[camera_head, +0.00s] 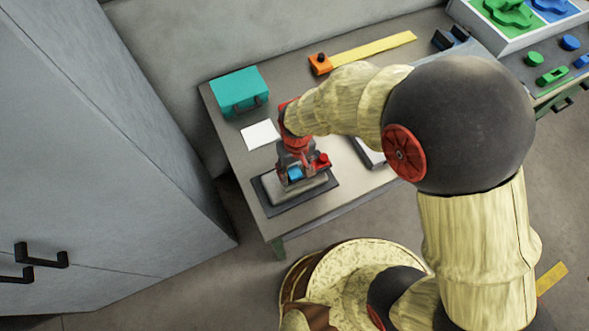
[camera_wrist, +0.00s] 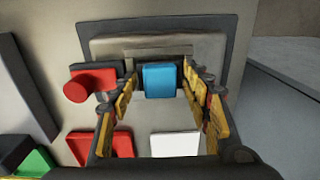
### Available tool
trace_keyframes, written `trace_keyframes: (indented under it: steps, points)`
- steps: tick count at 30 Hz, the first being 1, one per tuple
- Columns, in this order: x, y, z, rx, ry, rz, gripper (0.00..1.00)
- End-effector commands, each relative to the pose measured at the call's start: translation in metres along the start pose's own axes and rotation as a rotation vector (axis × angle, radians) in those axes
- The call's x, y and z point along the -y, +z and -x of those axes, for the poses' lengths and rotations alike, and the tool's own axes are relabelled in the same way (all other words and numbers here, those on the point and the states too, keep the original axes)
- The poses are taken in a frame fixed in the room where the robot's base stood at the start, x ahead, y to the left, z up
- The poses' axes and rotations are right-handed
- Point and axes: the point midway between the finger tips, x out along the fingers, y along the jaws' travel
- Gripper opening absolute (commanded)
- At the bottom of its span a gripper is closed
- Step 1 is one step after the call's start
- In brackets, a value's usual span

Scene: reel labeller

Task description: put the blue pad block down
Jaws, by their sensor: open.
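The blue pad block (camera_wrist: 159,80) is between the two fingers of my gripper (camera_wrist: 161,84) in the wrist view. The fingers are spread, with a gap visible on either side of the block. The block is at the near edge of a grey raised piece (camera_wrist: 105,47) on a dark base plate (camera_wrist: 200,22); I cannot tell whether it rests on anything. In the head view my gripper (camera_head: 296,165) points down over that dark base (camera_head: 290,205), at the table's near left corner. The blue block (camera_head: 295,172) shows partly there.
A red piece with a round knob (camera_wrist: 78,90) is close left of the fingers. A teal case (camera_head: 238,92), white sheet (camera_head: 260,135) and orange-ended yellow strip (camera_head: 375,47) lie on the table (camera_head: 228,150). A tall grey cabinet (camera_head: 90,150) stands at left.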

Motion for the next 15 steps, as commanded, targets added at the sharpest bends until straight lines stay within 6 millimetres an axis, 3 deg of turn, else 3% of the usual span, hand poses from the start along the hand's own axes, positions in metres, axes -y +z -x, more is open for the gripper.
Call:
trace_keyframes:
  steps: [8,15]
  points:
    - [0.000,0.000,0.001,0.000,0.000,0.000,0.49]
    - [0.000,-0.001,0.029,-0.003,0.000,0.000,0.49]
